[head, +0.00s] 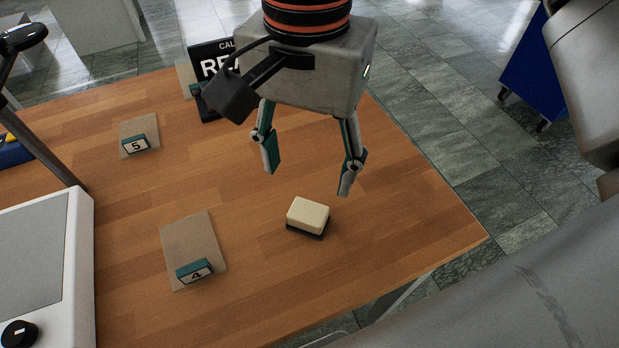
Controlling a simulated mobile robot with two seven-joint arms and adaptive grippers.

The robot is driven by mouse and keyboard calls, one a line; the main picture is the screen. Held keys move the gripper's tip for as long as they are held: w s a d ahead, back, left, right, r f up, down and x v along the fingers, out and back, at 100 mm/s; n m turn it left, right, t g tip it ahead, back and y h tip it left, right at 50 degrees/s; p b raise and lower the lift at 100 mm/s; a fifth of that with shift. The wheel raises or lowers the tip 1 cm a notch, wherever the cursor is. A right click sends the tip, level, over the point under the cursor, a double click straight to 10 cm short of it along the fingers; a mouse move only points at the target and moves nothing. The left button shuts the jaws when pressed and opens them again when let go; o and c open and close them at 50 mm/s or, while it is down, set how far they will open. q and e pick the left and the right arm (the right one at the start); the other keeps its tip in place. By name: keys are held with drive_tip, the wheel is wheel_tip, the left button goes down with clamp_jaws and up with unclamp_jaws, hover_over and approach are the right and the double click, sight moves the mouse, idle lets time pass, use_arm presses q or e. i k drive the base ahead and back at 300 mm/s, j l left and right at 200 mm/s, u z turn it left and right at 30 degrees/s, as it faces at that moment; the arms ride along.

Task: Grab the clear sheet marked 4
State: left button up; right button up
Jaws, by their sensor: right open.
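The clear sheet marked 4 (193,241) lies flat on the wooden table, left of centre; the wood tone shows through it. A teal block with the label 4 (195,271) sits at its near edge. Another sheet (138,132) with a block marked 5 (139,145) lies farther back at the left. My right gripper (308,182) is open and empty, pointing down above the table. It is to the right of and beyond the sheet marked 4, above a cream block. My left gripper is not in view.
The cream block with a dark base (307,216) stands below my right gripper. A white device with a grey plate (45,250) fills the left edge. A black sign (208,75) stands at the back. The table's right edge drops to a tiled floor with a blue cart (535,70).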

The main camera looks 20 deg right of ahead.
sight(192, 254)
drive_tip(key=k+l, duration=0.2)
drive_tip(key=l, duration=0.15)
drive_tip(key=k+l, duration=0.25)
drive_tip(key=l, duration=0.15)
drive_tip(key=k+l, duration=0.2)
drive_tip(key=l, duration=0.15)
